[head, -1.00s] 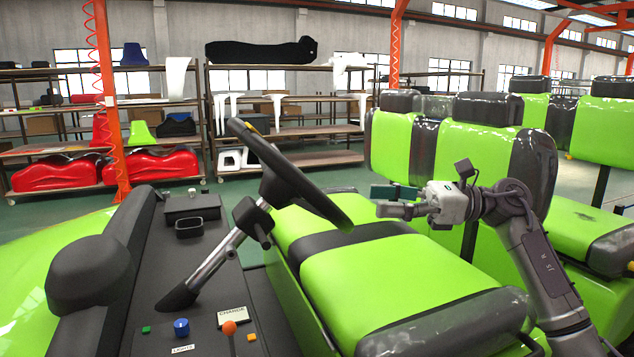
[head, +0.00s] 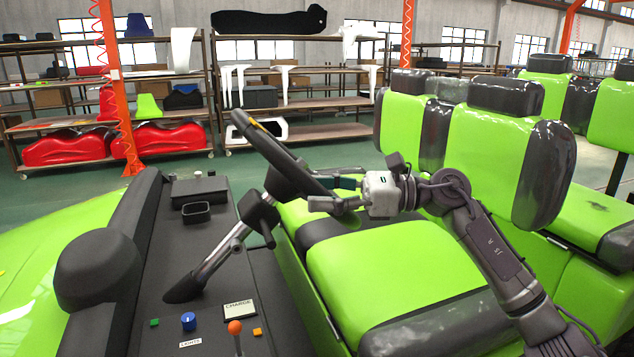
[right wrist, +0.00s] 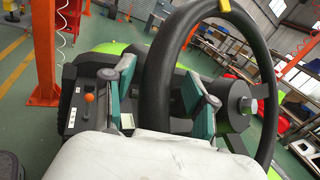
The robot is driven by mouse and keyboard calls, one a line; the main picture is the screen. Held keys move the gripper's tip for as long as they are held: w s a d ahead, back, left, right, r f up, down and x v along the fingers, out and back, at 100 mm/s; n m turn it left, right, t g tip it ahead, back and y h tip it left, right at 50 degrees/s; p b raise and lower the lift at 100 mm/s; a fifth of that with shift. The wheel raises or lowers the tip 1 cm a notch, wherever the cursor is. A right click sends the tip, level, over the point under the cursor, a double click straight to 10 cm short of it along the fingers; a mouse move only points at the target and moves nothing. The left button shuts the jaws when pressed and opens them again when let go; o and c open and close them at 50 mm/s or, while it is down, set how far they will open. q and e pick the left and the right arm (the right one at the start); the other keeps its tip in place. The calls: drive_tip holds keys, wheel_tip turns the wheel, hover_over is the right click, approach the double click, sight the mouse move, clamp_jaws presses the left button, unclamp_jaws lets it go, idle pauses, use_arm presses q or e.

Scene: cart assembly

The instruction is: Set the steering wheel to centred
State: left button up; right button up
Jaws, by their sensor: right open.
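The black steering wheel (head: 292,165) sits tilted on its grey column (head: 215,258) above the dark dashboard. It also fills the middle of the right wrist view (right wrist: 155,85). A yellow mark (right wrist: 223,6) shows at the top of its rim in the right wrist view. My right gripper (head: 328,194) is at the seat-side part of the rim. In the right wrist view its two teal-padded fingers (right wrist: 160,98) are open, with the rim passing between them. Whether either pad touches the rim I cannot tell. My left gripper is not in view.
The green and black front seat (head: 400,265) lies below my right arm, with seat backs (head: 490,150) behind it. The dashboard carries an orange-topped lever (head: 235,328) and a blue knob (head: 188,321). Shelves (head: 300,135) stand beyond an orange post (head: 120,110).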

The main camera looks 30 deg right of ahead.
drive_tip(key=shift+w+a, duration=0.35)
clamp_jaws()
